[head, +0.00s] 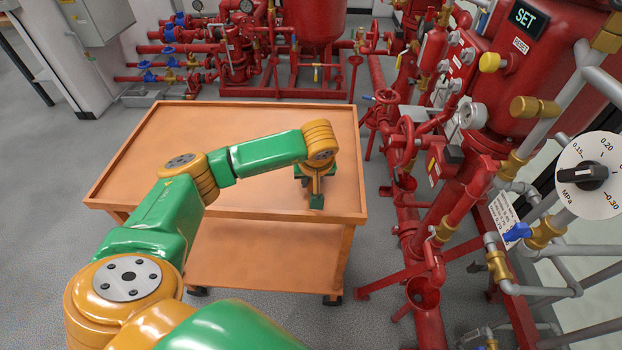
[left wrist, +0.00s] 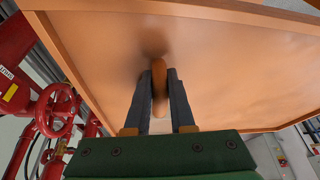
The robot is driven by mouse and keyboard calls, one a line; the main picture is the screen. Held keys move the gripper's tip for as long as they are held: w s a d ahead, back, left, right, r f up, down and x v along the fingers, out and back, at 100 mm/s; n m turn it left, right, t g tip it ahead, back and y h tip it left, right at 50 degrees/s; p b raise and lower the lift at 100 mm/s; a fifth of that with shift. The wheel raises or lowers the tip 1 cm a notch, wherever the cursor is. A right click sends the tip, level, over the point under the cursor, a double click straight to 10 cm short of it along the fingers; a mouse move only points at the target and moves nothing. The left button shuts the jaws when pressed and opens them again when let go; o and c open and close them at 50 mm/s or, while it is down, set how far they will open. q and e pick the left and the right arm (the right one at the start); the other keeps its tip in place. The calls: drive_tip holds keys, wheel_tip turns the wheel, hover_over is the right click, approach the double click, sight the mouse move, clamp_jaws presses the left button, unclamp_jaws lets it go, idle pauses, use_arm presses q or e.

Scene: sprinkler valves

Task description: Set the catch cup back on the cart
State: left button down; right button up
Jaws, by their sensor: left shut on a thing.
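The orange cart (head: 235,125) has a rimmed top and a lower shelf; its top also shows in the left wrist view (left wrist: 230,70). My left gripper (head: 315,198) points down over the cart top near its front right corner. In the left wrist view its two dark fingers (left wrist: 160,75) are shut on a thin, rounded orange-brown piece, which I take to be the catch cup (left wrist: 159,88). Most of the cup is hidden, edge-on between the fingers. A dark shadow lies on the cart top just beyond it; I cannot tell whether it touches. My right gripper is not in view.
Red pipes and valves stand close to the cart's right side, with a red handwheel (left wrist: 57,110). A gauge (head: 472,114) and a pressure dial (head: 590,175) are at the right. More red piping (head: 230,55) stands behind the cart. The left part of the cart top is clear.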

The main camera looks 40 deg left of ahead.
use_arm(q)
drive_tip(key=shift+f, duration=0.1)
drive_tip(key=c, duration=0.8)
unclamp_jaws()
drive_tip(key=shift+o, duration=0.2)
drive_tip(key=v, duration=1.2)
drive_tip(key=shift+w, duration=0.1)
